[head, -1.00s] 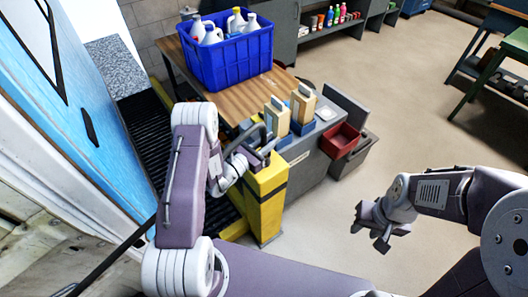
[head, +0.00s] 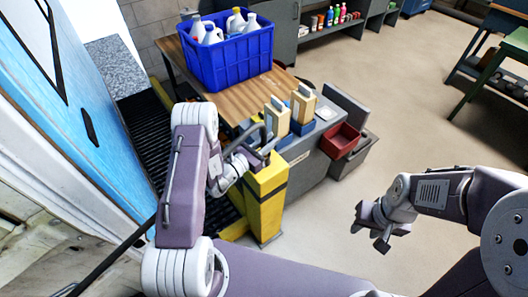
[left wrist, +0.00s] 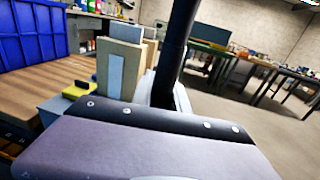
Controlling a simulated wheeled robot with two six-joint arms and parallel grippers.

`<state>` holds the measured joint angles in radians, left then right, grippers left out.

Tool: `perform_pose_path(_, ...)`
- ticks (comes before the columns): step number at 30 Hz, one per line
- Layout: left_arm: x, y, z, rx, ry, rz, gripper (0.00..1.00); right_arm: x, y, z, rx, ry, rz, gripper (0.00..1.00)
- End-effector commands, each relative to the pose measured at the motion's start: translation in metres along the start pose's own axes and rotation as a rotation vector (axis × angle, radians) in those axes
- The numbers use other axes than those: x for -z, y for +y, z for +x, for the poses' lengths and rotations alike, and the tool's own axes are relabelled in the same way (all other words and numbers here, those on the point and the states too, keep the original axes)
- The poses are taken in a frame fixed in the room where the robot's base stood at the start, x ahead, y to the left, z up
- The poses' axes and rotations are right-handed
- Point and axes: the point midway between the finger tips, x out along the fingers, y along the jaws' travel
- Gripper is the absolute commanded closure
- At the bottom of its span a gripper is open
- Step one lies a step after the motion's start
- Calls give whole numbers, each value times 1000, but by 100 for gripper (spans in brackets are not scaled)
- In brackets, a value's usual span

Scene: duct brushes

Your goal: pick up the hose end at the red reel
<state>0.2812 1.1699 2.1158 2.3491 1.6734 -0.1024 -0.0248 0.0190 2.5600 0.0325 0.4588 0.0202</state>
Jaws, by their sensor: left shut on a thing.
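My left gripper (head: 264,152) is over the top of a yellow post, beside the wooden table. I cannot make out a red reel in either view.
The yellow post (head: 266,200) stands below my left gripper. A blue crate (head: 227,65) of bottles sits on the wooden table (head: 185,65). Beige upright blocks (head: 302,104) and a red bin (head: 340,141) are close to its right.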

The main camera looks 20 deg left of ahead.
Motion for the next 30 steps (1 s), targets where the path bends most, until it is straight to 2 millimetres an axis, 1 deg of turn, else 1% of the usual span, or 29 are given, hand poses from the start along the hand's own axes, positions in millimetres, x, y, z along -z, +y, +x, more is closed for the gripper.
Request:
perform_pose_path(5,0,0,0,0,2,-1,100,0,0,0,0,0,0,64)
perform_pose_path(8,-3,0,0,0,2,0,100,0,0,-1,0,0,0,64)
perform_pose_path(11,-15,0,0,0,0,1,100,0,0,-4,0,0,0,64)
perform_pose_path(14,-35,0,0,0,-2,2,100,1,0,-8,0,0,0,64)
perform_pose_path(15,-44,0,0,0,-3,3,100,1,0,-10,0,0,0,64)
perform_pose_path(17,-49,-13,-2,5,1,-2,100,1,0,-10,0,0,0,64)
perform_pose_path(20,-62,-36,-6,6,2,-2,100,1,0,-13,0,0,0,64)
perform_pose_path(24,-85,-73,-12,8,1,-1,100,2,0,-16,0,0,0,64)
perform_pose_path(27,-99,-97,-17,8,1,0,100,2,0,-18,0,0,0,64)
perform_pose_path(28,-108,-100,-18,6,3,-3,100,3,-1,-32,0,-1,0,64)
perform_pose_path(30,-112,-106,-18,3,3,-4,100,5,-1,-45,0,0,0,64)
